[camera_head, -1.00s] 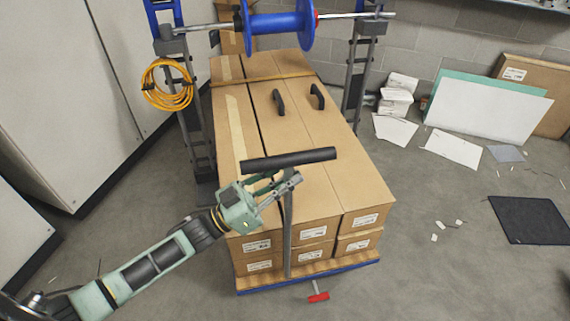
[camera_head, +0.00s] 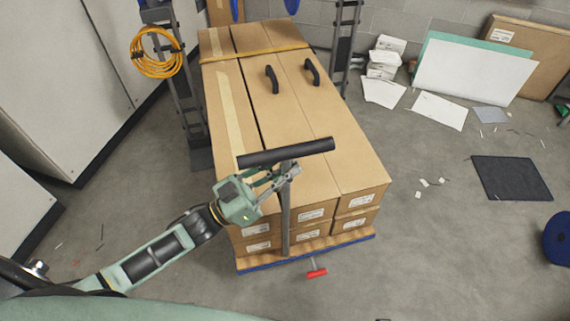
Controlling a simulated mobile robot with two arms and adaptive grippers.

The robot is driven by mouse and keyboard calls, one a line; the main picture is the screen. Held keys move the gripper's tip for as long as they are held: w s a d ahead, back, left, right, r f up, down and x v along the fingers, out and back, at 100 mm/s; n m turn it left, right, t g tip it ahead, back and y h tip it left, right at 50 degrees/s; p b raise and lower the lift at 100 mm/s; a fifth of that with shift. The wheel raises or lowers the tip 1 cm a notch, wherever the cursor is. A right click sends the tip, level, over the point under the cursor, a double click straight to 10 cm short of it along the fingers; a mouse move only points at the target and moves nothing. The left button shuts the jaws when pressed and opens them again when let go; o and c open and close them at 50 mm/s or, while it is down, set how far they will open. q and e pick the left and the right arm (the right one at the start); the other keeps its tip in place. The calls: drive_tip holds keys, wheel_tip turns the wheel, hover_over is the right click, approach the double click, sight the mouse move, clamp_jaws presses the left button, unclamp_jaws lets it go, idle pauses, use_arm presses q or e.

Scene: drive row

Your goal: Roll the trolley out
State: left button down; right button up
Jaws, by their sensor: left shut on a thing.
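The trolley has a blue-edged deck (camera_head: 306,254) loaded with a stack of long cardboard boxes (camera_head: 300,110). At its near end a grey post (camera_head: 286,205) carries a black crossbar (camera_head: 286,153). A red pedal (camera_head: 317,272) sticks out below the near deck edge. My left gripper (camera_head: 284,178) is at the top of the post, just under the crossbar, and is shut on the handle. Its fingers partly cover the post, so the exact contact is hard to see. My right gripper is not in view.
Rack uprights stand left (camera_head: 186,90) and right (camera_head: 345,50) of the trolley; an orange cable coil (camera_head: 156,52) hangs on the left one. White cabinets line the left. Panels (camera_head: 475,68), papers and a dark mat (camera_head: 511,178) lie right. A blue round object (camera_head: 559,238) is at the right edge. Near floor looks clear.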

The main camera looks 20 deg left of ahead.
use_arm(q)
drive_tip(key=shift+s+d+r, duration=0.15)
drive_tip(key=shift+s+d, duration=0.05)
drive_tip(key=c, duration=1.6)
unclamp_jaws()
drive_tip(key=shift+c, duration=0.2)
drive_tip(key=shift+a, duration=0.1)
drive_tip(key=v, duration=1.2)
drive_tip(key=shift+w, duration=0.1)
